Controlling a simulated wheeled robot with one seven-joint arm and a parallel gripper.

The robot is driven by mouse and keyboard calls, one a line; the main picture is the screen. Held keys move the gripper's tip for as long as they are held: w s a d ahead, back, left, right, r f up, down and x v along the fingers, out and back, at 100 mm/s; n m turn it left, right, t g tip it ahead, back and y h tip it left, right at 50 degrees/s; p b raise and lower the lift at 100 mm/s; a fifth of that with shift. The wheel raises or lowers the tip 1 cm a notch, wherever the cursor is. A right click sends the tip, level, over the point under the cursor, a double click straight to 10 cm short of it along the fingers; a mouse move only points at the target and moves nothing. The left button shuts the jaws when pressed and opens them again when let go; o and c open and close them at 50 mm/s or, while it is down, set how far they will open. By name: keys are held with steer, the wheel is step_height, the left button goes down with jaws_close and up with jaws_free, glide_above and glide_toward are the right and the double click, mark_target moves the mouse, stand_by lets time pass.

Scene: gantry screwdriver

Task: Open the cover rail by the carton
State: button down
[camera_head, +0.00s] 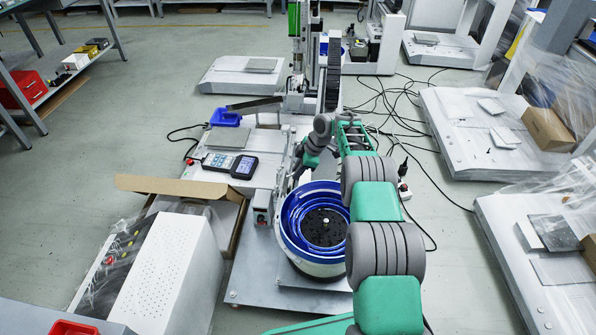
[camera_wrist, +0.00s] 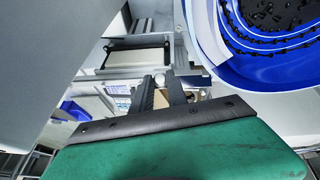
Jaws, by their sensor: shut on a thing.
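My gripper (camera_head: 302,165) reaches down over the gantry machine, just behind the feeder bowl, in the head view. In the wrist view its two dark fingers (camera_wrist: 160,92) are close together, shut on a small pale metal part that seems to belong to the cover rail (camera_wrist: 159,79). The fingers hide most of the grasped part, and my arm hides much of the rail in the head view. The open brown carton (camera_head: 170,186) stands on the left, beside the machine. I cannot tell how far the rail is open.
The blue-walled feeder bowl (camera_head: 290,232) with black screws is close to my gripper; it also shows in the wrist view (camera_wrist: 213,45). A handheld controller (camera_head: 230,163) and blue tray (camera_head: 226,117) lie left. A white perforated case (camera_head: 165,270) stands front left. Cables cross the floor right.

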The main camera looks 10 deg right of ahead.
steer(key=shift+f, duration=0.1)
steer(key=shift+s+d+f+t+y+b, duration=0.2)
steer(key=shift+d+f+t+y+b, duration=0.1)
steer(key=shift+y+b, duration=0.55)
